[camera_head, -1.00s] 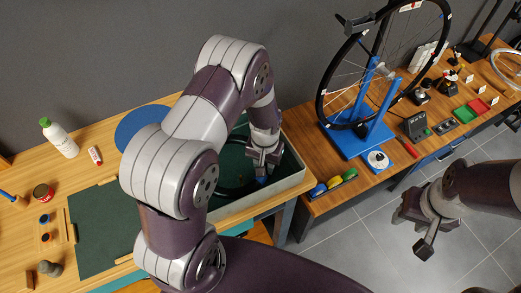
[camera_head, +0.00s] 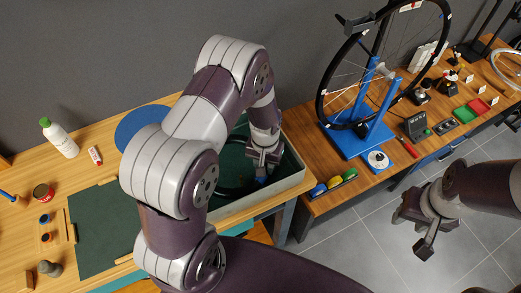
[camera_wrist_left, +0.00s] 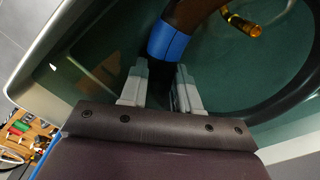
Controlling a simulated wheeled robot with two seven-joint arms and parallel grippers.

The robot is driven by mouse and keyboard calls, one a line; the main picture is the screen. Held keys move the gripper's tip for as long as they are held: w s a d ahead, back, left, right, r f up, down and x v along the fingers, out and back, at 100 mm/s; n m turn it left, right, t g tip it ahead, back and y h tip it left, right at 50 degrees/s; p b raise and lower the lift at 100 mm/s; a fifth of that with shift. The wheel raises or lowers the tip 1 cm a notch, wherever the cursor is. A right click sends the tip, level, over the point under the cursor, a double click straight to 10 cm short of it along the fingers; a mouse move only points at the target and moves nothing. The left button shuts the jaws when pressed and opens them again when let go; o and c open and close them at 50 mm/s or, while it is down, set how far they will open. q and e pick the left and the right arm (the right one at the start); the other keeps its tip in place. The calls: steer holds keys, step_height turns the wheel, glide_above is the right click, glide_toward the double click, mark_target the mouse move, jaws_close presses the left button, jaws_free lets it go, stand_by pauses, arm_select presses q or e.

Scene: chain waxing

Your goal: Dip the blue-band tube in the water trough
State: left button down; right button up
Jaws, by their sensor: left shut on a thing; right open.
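The black tube shows in the left wrist view as a dark ring with a blue band (camera_wrist_left: 173,42) and a brass valve (camera_wrist_left: 243,25). My left gripper (camera_wrist_left: 160,75) is shut on the tube beside the blue band. In the head view my left gripper (camera_head: 262,166) is inside the water trough (camera_head: 258,197), near its right end. The tube (camera_head: 228,190) lies low in the trough, partly hidden by my left arm. I cannot tell exactly how deep it sits. My right gripper (camera_head: 418,222) is open and empty, above the floor at the right.
A green mat (camera_head: 98,225), a white bottle (camera_head: 60,138) and a red tin (camera_head: 43,192) are on the left bench. A floor gap separates my right arm from the benches.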

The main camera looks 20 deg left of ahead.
step_height(320, 180, up, 11)
steer(key=p, duration=1.1)
